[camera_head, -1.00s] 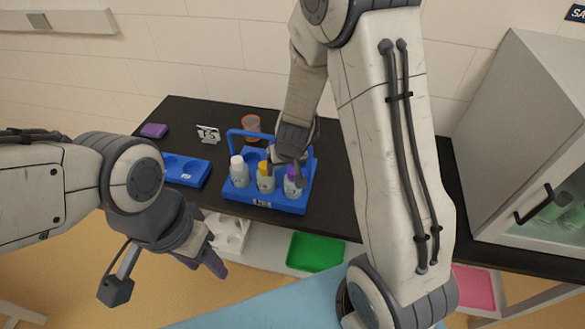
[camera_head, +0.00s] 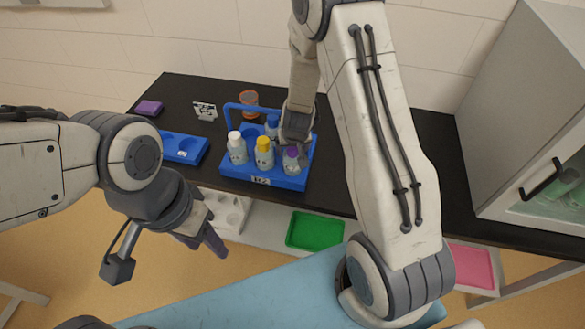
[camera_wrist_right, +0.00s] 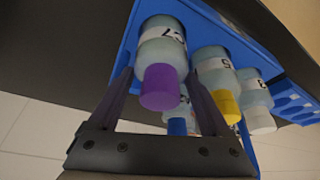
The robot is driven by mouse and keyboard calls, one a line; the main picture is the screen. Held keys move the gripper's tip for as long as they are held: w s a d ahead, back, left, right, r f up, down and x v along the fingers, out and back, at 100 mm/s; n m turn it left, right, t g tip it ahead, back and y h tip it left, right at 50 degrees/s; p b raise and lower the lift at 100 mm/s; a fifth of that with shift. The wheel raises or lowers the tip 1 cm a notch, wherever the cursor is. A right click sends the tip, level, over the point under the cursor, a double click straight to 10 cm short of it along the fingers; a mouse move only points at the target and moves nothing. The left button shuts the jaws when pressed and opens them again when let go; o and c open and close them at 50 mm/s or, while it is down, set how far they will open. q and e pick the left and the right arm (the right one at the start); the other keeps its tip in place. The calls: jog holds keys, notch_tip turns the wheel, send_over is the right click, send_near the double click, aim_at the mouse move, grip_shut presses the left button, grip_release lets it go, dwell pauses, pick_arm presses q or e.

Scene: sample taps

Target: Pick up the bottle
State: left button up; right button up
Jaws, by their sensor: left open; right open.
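A bottle with a purple cap (camera_head: 291,163) stands in the front right of a blue carrier (camera_head: 233,172) on the black table. Next to it are a yellow-capped bottle (camera_head: 264,155) and a white-capped bottle (camera_head: 237,150); a blue-capped bottle (camera_head: 271,124) stands behind. My right gripper (camera_wrist_right: 160,86) is open, its fingers on either side of the purple-capped bottle (camera_wrist_right: 162,48) in the right wrist view; one finger lies between it and the yellow-capped bottle. Contact cannot be told. My left gripper (camera_head: 207,242) is open and empty, low in front of the table.
The carrier's blue handle (camera_head: 228,109) arches over its back. A blue rack (camera_head: 184,149), a purple block (camera_head: 149,107), a small sign (camera_head: 205,111) and an orange-rimmed beaker (camera_head: 249,98) stand left and behind. A grey cabinet (camera_head: 510,110) stands right. Green (camera_head: 314,230) and pink (camera_head: 470,266) trays lie below.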

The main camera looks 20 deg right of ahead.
jog(key=shift+w+f, duration=0.1)
jog(key=shift+f, duration=0.1)
grip_shut()
jog(key=shift+r, duration=0.1)
